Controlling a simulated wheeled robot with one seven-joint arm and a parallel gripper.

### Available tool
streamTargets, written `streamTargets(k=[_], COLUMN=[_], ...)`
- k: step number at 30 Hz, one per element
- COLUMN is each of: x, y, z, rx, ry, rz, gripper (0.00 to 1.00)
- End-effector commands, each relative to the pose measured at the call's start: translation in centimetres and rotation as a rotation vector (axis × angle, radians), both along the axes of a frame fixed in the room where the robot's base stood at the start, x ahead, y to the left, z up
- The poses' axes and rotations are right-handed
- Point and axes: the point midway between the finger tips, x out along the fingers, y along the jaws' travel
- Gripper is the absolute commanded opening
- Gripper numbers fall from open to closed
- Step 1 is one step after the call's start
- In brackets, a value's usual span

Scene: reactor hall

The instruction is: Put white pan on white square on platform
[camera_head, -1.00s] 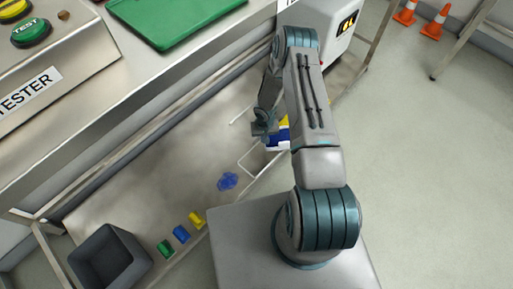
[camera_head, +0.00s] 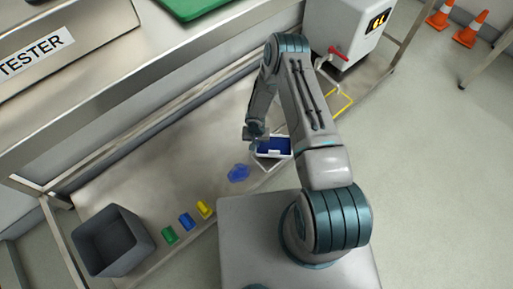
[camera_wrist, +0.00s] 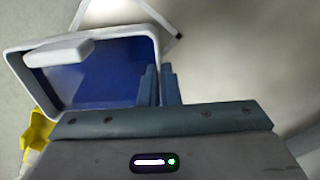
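The white pan (camera_head: 259,153), a shallow tray with a white rim and blue inside, hangs at my gripper (camera_head: 257,139) in the head view. In the wrist view the pan (camera_wrist: 16,62) fills the upper left. My gripper's fingers (camera_wrist: 160,86) stand close together astride its right wall, one inside and one outside. The white square outline (camera_head: 267,171) on the low platform (camera_head: 150,160) shows partly below the pan; the pan hides the rest. A corner of a white outline (camera_wrist: 178,35) shows beyond the pan in the wrist view. Height above the platform is hard to tell.
A blue crumpled item (camera_head: 238,173) lies left of the square. Green (camera_head: 169,235), blue (camera_head: 186,221) and yellow (camera_head: 205,209) blocks and a grey bin (camera_head: 112,241) are farther left. A yellow outline (camera_head: 345,98) lies to the right. The counter edge (camera_head: 160,85) overhangs behind.

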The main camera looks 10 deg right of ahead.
Motion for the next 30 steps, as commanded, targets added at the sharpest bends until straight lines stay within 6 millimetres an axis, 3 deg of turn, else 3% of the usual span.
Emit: streamTargets(k=[7, 19, 21, 22, 30], x=[-0.1, 0.0, -0.1, -0.1, -0.1], y=[-0.1, -0.1, -0.1, -0.1, -0.1], z=[-3.6, -4.1, -3.9, -3.9, -3.8], rx=[0.0, -0.001, 0.0, 0.0, 0.0], ry=[0.002, 0.0, 0.001, 0.001, 0.001], rz=[-0.002, 0.0, -0.001, -0.001, -0.001], gripper=[0.0, 0.0, 0.22, 0.25, 0.25])
